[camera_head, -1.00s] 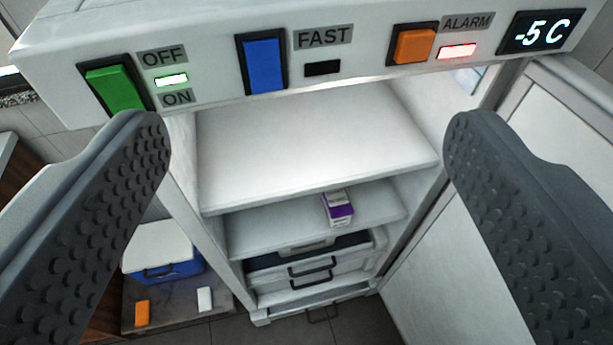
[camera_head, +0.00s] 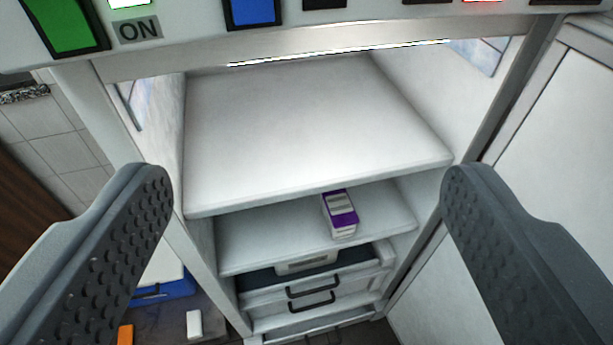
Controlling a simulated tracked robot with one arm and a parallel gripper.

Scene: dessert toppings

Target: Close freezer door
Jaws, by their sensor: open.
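The freezer (camera_head: 150,59) stands straight ahead with its lit inside showing. Its white door (camera_head: 552,150) is swung open on the right side; its outer edge and handle are out of view. My gripper (camera_head: 308,195) is open and empty, with one dark grey studded finger on each side of the freezer opening in the picture. The right finger covers part of the door, but I cannot tell whether it touches it. A white and purple box (camera_head: 340,213) stands on the second shelf (camera_head: 270,232).
The upper shelf (camera_head: 310,130) is bare. Drawers with dark handles (camera_head: 312,292) sit below. A control panel (camera_head: 185,22) with green and blue switches runs across the top. A blue and white cooler (camera_head: 160,285), an orange item (camera_head: 125,335) and a white item (camera_head: 194,325) are at lower left.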

